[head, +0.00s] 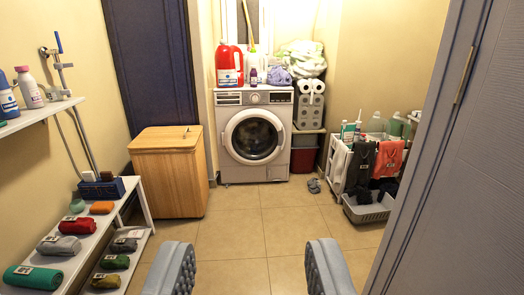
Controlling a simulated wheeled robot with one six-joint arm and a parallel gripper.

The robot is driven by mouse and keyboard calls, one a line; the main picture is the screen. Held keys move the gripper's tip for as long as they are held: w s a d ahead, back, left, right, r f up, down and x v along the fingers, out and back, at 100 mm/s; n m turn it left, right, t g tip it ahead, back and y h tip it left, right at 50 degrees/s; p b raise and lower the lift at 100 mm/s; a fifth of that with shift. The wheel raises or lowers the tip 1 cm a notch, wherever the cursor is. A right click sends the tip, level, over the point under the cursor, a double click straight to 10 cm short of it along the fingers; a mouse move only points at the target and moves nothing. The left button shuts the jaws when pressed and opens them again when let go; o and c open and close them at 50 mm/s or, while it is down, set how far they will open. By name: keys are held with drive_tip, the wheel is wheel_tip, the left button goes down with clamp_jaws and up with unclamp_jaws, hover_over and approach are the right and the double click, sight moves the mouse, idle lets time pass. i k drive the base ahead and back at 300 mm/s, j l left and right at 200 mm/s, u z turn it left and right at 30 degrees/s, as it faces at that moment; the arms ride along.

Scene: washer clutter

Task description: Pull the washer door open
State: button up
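The washer (239,171) stands against the back wall, a grey front-loader with a control strip along its top. Its round door (254,136) has a white ring and dark glass and looks shut. A handle is hard to make out at this distance. My gripper (247,272) is open and empty at the bottom of the view, its two grey padded fingers wide apart. It is far from the washer, with tiled floor between them.
A wooden hamper (168,180) stands left of the washer. Shelves (60,268) with rolled towels line the left wall. A white cart (338,163) and grey basket (369,210) stand right. A grey door (440,150) fills the near right. The middle floor (262,215) is clear; slippers (314,186) lie right.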

sight(228, 136)
drive_tip(key=i+l, duration=0.1)
drive_tip(key=i, duration=3.3)
drive_tip(key=i+u, duration=0.55)
drive_tip(key=k, duration=0.1)
